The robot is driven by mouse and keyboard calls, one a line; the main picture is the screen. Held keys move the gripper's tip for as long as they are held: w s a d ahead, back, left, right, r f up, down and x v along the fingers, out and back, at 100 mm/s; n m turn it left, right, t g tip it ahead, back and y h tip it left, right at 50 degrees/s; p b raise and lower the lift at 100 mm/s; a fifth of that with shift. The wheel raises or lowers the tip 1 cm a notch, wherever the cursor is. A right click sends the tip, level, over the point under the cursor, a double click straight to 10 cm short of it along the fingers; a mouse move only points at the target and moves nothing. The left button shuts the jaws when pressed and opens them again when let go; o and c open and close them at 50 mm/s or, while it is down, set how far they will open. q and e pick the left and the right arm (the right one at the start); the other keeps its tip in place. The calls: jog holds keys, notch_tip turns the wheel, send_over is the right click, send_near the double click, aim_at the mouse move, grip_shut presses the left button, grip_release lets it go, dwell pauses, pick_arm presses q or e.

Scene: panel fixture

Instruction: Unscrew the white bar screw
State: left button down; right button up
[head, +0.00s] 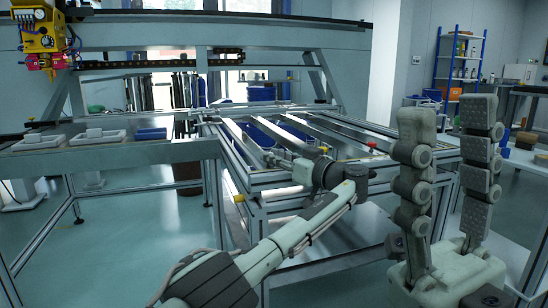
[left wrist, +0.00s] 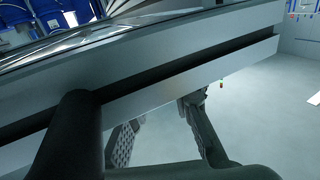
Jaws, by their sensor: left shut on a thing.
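My left gripper (head: 303,168) is shut at the near side of the metal panel frame (head: 275,178). The thing between its fingers is hidden, and I cannot make out the white bar screw. In the left wrist view, a pale bar (left wrist: 215,62) with a dark slot crosses close in front. Two fingers also show below the bar in the left wrist view.
A red knob (head: 372,147) sits on the frame just right of my left wrist. A yellow tool head (head: 38,30) hangs at upper left. Floor shows between bench and frame.

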dwell(0.5)
pick_arm(q)
jog(key=c, duration=1.3)
grip_release()
jog(key=v, duration=0.7)
jog(key=shift+s+d, duration=0.15)
